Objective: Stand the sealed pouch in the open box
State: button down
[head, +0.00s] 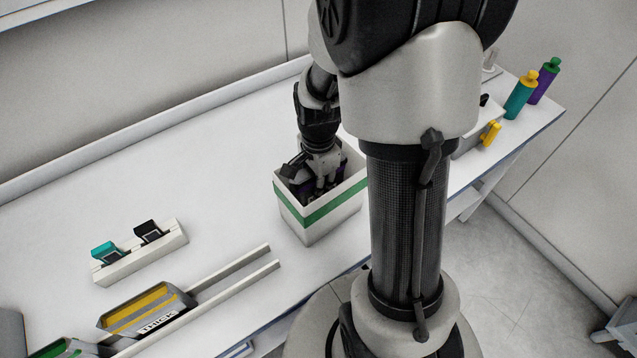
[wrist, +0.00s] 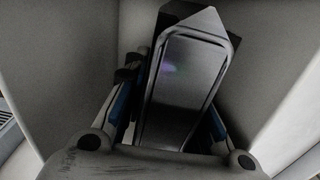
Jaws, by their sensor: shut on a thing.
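The open box (head: 305,226) is white with a green band and stands on the bench left of my arm. My gripper (head: 316,184) points down into its mouth. In the wrist view the sealed pouch (wrist: 182,75), a dark grey, shiny pack with a raised rim, is between the two fingers of my gripper (wrist: 170,110), which is shut on it. The pouch looks slightly tilted in that view. Pale box walls (wrist: 268,65) surround it. The pouch's lower end and any contact with the box floor are hidden. In the head view my gripper mostly hides the pouch.
A white holder (head: 140,262) with a teal and a black clip stands left of the box. A pack marked THICK (head: 150,310) lies by rails (head: 235,285) at front left. Teal (head: 519,97) and purple (head: 544,84) bottles stand far right. The bench behind the box is clear.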

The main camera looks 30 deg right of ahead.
jog(key=shift+f, duration=0.3)
jog(key=c, duration=1.6)
grip_release()
